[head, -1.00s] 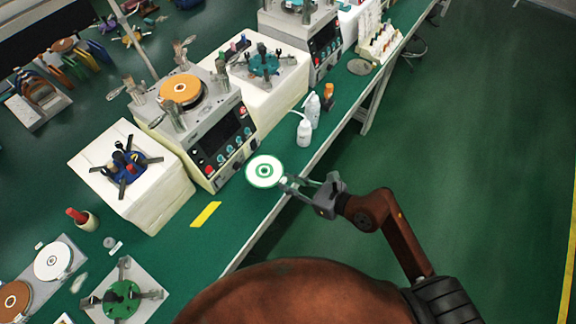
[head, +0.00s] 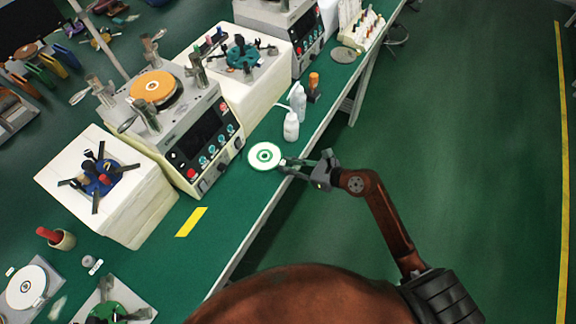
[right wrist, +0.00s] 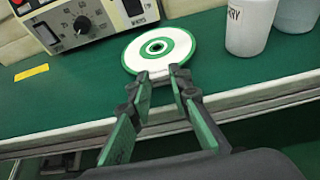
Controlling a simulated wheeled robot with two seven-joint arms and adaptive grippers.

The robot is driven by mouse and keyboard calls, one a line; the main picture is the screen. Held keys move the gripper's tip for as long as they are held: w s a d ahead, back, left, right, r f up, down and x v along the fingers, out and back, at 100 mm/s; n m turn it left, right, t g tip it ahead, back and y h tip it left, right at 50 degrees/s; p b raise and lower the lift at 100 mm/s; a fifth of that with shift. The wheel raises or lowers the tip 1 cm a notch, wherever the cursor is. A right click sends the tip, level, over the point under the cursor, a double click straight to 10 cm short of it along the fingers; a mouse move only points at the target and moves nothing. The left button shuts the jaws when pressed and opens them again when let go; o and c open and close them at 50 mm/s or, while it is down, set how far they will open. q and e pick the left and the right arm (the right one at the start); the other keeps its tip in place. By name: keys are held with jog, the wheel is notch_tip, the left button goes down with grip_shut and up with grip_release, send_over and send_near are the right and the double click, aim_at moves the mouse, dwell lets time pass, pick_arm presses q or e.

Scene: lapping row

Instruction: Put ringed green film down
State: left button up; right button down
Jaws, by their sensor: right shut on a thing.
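The ringed green film (head: 265,156) is a white disc with a green ring and green rim. In the head view it is over the green bench top (head: 228,213), close to the front edge. My right gripper (head: 288,164) is shut on the disc's near edge; the right wrist view also shows the film (right wrist: 158,49) between the fingertips (right wrist: 160,80). The disc looks roughly level; I cannot tell whether it touches the bench. My left gripper is not in view.
A lapping machine (head: 195,130) with an orange disc stands behind the film. White bottles (head: 291,126) stand to the right of it. A yellow strip (head: 191,222) lies on the bench at left. Green bench surface is bare between the strip and the film.

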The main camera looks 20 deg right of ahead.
jog(key=shift+f, duration=0.35)
jog(key=shift+f, duration=0.1)
jog(key=c, duration=1.8)
grip_release()
jog(key=shift+f, duration=0.1)
jog(key=shift+o, duration=0.2)
jog(key=shift+r, duration=0.25)
jog(key=p+v, duration=0.1)
jog(key=v, duration=1.1)
jog(key=shift+p, duration=0.35)
jog(key=shift+f, duration=0.1)
